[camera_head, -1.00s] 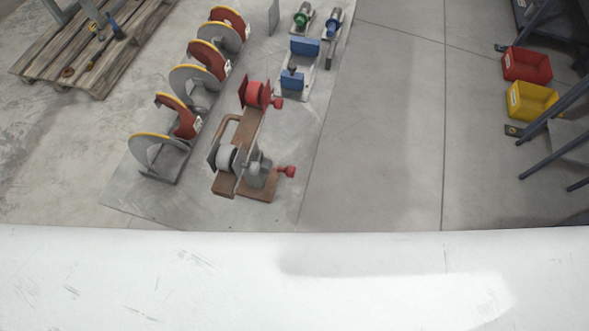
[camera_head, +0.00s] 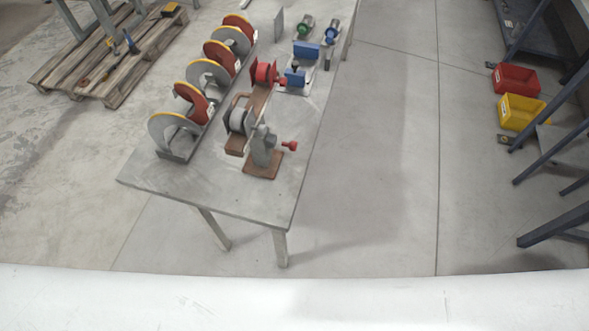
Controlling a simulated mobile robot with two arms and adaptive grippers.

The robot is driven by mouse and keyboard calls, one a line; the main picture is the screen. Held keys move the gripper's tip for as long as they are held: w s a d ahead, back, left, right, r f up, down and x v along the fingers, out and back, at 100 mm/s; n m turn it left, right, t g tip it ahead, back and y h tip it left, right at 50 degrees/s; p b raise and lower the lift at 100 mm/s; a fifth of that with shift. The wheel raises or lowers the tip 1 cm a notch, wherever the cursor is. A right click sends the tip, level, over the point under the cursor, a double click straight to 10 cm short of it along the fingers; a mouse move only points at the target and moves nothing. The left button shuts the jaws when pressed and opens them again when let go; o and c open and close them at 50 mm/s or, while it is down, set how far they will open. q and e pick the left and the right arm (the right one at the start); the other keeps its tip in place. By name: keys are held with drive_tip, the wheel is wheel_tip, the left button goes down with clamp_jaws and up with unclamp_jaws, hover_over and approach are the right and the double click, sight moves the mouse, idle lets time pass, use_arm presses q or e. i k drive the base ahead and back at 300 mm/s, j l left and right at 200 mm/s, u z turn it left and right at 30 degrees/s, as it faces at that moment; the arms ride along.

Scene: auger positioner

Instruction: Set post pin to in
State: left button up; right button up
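A second red knob (camera_head: 283,82) shows by the red roller. Neither of my grippers is in view.
An auger (camera_head: 205,78) with red and grey flights and yellow edges lies along the table's left side. Blue-and-grey fixtures (camera_head: 297,75) stand behind. A wooden pallet (camera_head: 105,60) is at far left. Red (camera_head: 516,78) and yellow (camera_head: 521,112) bins are at right. The floor between is clear.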

sight(293, 145)
drive_tip(key=k+u, duration=0.15)
drive_tip(key=u, duration=1.6)
drive_tip(key=l+u, duration=0.15)
drive_tip(key=l, duration=0.3)
drive_tip(key=k+l+u, duration=0.1)
drive_tip(key=l, duration=0.3)
drive_tip(key=l+u, duration=0.15)
drive_tip(key=l, duration=0.3)
drive_tip(key=k+l+u, duration=0.15)
drive_tip(key=l, duration=0.25)
drive_tip(key=k+l+u, duration=0.1)
drive_tip(key=l, duration=0.3)
drive_tip(key=k+l+u, duration=0.15)
drive_tip(key=l, duration=0.25)
